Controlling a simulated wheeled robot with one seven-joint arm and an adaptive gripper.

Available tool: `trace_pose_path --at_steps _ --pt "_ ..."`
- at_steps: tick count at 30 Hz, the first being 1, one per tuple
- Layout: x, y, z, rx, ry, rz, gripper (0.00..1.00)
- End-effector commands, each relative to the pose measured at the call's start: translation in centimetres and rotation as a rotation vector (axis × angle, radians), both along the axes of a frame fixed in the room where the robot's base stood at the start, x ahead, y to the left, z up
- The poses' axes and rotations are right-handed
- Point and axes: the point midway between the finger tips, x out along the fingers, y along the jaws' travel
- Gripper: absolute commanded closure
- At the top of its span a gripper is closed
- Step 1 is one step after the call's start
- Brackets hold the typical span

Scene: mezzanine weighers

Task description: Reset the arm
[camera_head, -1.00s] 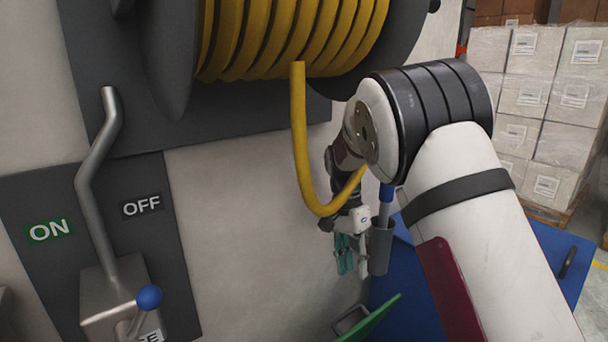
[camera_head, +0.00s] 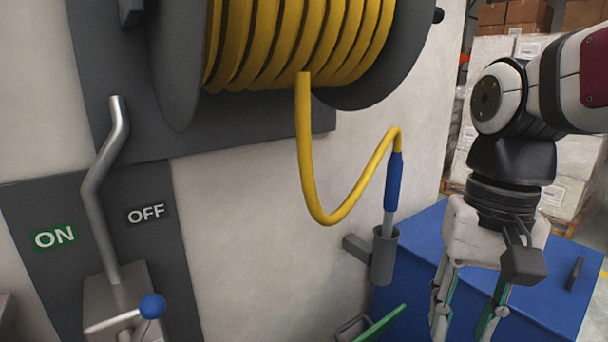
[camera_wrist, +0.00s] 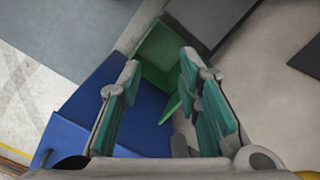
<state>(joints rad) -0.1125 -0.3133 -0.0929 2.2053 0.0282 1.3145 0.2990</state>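My gripper (camera_head: 468,318) hangs pointing down at the right of the head view, over the blue box (camera_head: 428,230). Its fingertips run past the bottom edge of that view. In the wrist view my gripper (camera_wrist: 168,100) shows its two teal-padded fingers spread wide with nothing between them. My arm is folded up at the upper right, clear of the wall and the hose.
A yellow hose (camera_head: 308,150) hangs from the reel (camera_head: 178,60); its blue nozzle (camera_head: 393,185) stands in a grey holder (camera_head: 383,258), left of my gripper. A lever (camera_head: 95,190) and ON/OFF panel are at left. A green lid (camera_head: 383,322) is low centre. Wrapped cartons (camera_head: 490,50) stand behind.

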Motion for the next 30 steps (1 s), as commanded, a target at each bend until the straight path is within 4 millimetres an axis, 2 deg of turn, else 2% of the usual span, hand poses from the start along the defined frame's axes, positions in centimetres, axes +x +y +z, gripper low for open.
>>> trace_pose_path --at_steps 1,6,12,18,30 --pt "-1.7 -0.2 0.0 0.001 -0.017 0.025 0.69" --pt "-6.6 -0.6 -0.8 -0.008 -0.058 0.124 0.69" --pt "-10.7 -0.9 -2.3 -0.028 -0.093 0.211 0.69" --pt "-13.7 -1.1 -4.0 -0.052 -0.119 0.277 0.69" --pt "-12.8 -1.1 2.6 -0.062 -0.192 0.278 0.69"
